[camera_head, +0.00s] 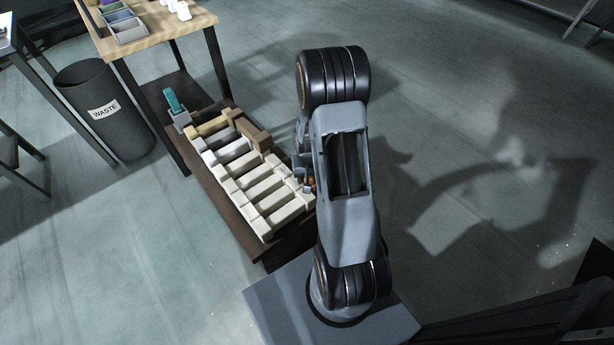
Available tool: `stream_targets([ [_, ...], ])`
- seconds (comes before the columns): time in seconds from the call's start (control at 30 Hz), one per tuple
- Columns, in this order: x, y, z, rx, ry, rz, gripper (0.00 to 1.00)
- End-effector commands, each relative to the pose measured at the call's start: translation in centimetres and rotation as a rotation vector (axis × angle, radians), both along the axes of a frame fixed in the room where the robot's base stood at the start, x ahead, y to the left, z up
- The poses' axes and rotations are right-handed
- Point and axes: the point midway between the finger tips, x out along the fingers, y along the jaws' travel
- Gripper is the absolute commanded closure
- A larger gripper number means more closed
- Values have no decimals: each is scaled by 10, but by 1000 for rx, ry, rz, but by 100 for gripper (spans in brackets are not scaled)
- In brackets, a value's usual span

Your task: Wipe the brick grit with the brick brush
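A teal handle (172,99), which looks like the brick brush, stands upright in a small grey holder (180,119) at the far left corner of the kiln car (235,219). The car is a dark low platform bearing pale bricks (262,188) in rows. My gripper (304,178) is at the right edge of the car, close to the bricks, largely hidden behind my own arm. Its fingers cannot be made out, and a small orange spot shows beside it. It is well apart from the teal handle. I cannot make out the brick grit at this size.
A dark waste bin (118,137) stands left of the car. A wooden-topped table (178,24) with grey compartment bins (127,30) and white items rises behind it, its legs near the car's far end. The floor right of my arm is open.

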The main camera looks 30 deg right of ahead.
Motion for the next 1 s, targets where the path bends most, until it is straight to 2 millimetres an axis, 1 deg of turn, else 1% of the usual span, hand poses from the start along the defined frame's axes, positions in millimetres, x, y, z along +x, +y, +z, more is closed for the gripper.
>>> stream_targets([
  [0.23, 0, 1, 0, 0, -1, 1, 70],
  [0.33, 0, 6, 0, 0, -1, 3, 70],
  [1.0, -6, 65, 0, 0, 0, 2, 70],
])
